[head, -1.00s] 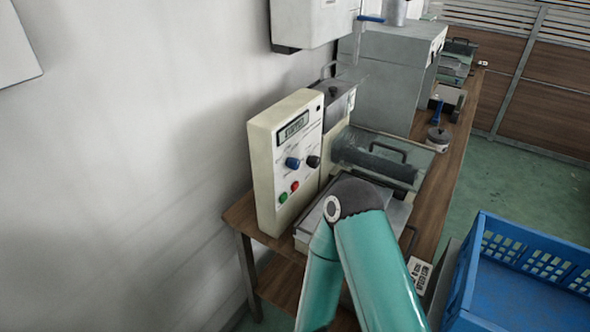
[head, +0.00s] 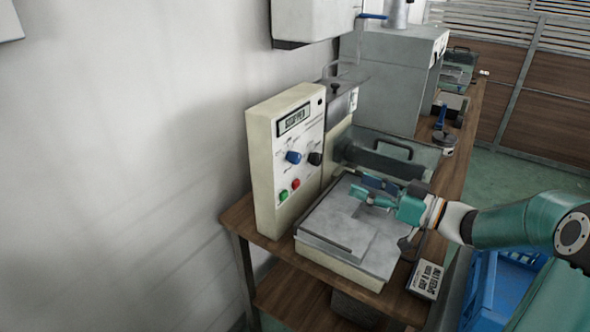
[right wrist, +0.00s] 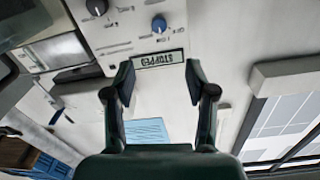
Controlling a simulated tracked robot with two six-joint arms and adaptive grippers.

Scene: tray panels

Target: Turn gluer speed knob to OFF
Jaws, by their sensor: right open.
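The cream control panel (head: 265,170) stands on the wooden bench by the wall. Its face carries a blue knob (head: 293,157), a black knob (head: 315,159), a red button (head: 296,183) and a green button (head: 283,195). I cannot tell which knob is the gluer speed one. In the right wrist view the blue knob (right wrist: 159,25), black knob (right wrist: 97,7) and a display (right wrist: 158,59) reading "STOPPED" show upside down. My right gripper (head: 368,193) is open and empty, right of the panel and apart from the knobs. Its fingers (right wrist: 160,78) show too. My left gripper is out of view.
A blue crate (head: 482,290) stands at lower right. Grey machines (head: 390,80) line the back.

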